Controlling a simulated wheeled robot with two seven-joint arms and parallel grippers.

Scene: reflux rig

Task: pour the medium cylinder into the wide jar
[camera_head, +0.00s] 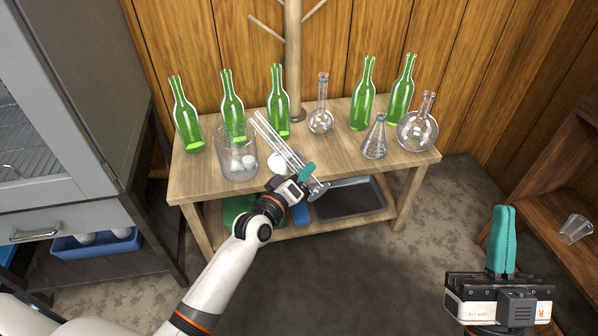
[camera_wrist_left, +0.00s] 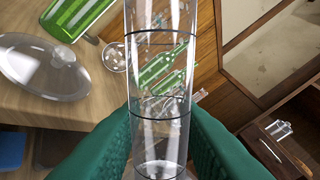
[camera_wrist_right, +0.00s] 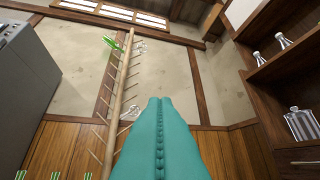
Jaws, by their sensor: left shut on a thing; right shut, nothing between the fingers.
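The clear glass cylinder (camera_head: 280,142) is tilted, its top end up-left by the wide jar's rim and its base down-right. My left gripper (camera_head: 306,173) is shut on it near its lower part. In the left wrist view the cylinder (camera_wrist_left: 160,75) runs between the green fingers, with dark rings around it. I cannot tell what it holds. Whether the cylinder's mouth is right above the jar is unclear. My right gripper (camera_head: 502,240) is shut and empty, far right of the table.
A pale round lid (camera_head: 281,162) lies right of the jar. Several green bottles (camera_head: 279,105) line the table's back. A small flask (camera_head: 321,118), a conical flask (camera_head: 374,140) and a round flask (camera_head: 417,130) stand right. The table's (camera_head: 350,161) front middle is clear.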

